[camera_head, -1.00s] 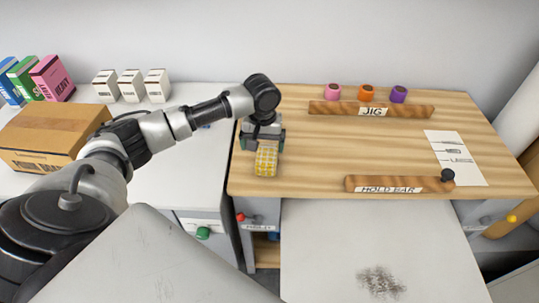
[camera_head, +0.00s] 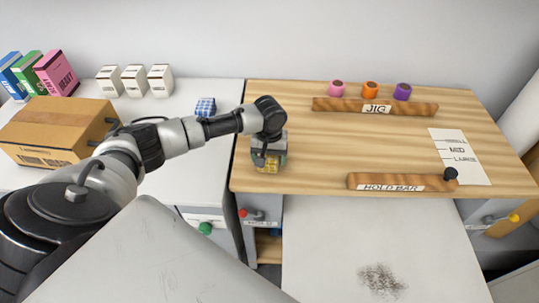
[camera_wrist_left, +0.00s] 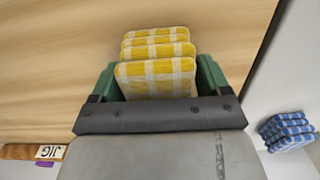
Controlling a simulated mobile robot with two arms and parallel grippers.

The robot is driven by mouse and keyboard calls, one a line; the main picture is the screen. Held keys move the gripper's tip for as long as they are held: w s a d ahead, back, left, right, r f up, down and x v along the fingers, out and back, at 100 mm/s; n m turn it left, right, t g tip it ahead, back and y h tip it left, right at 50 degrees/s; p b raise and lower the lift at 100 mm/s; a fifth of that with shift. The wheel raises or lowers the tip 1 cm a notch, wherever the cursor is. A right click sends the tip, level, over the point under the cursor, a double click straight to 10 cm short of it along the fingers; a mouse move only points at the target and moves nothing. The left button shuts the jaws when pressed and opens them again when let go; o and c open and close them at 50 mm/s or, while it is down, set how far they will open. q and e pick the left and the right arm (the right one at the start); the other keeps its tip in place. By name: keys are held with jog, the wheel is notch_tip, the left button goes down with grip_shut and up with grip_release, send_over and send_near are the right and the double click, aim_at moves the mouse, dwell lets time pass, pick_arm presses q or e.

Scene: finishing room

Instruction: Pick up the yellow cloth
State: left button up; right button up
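The yellow-and-white checked cloth (camera_head: 267,168) lies folded on the wooden bench top near its left front edge. In the left wrist view the cloth (camera_wrist_left: 157,75) shows as several stacked folds. My left gripper (camera_head: 269,158) is directly over it, pointing down and covering part of it in the head view. In the wrist view the green fingers of the left gripper (camera_wrist_left: 157,80) stand wide, one on each side of the cloth; any gap is very small, and the fingertips are hidden. My right gripper is not in view.
A blue checked cloth (camera_head: 205,107) lies on the white counter (camera_head: 215,160) to the left. A cardboard box (camera_head: 62,117) stands there too. The JIG bar (camera_head: 340,105) and HOLD BAR (camera_head: 385,180) lie on the bench (camera_head: 380,145); its middle is clear.

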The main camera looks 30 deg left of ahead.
pick_arm(q)
jog(key=c, duration=0.7)
jog(key=shift+o, duration=0.2)
jog(key=shift+r, duration=0.6)
notch_tip(320, 180, up, 3)
jog(key=shift+f, duration=0.1)
jog(key=w+d+r+b, duration=0.1)
jog(key=w+d+r, duration=0.2)
jog(key=d+r, duration=0.4)
jog(key=d, duration=0.4)
jog(key=shift+w+d, duration=0.15)
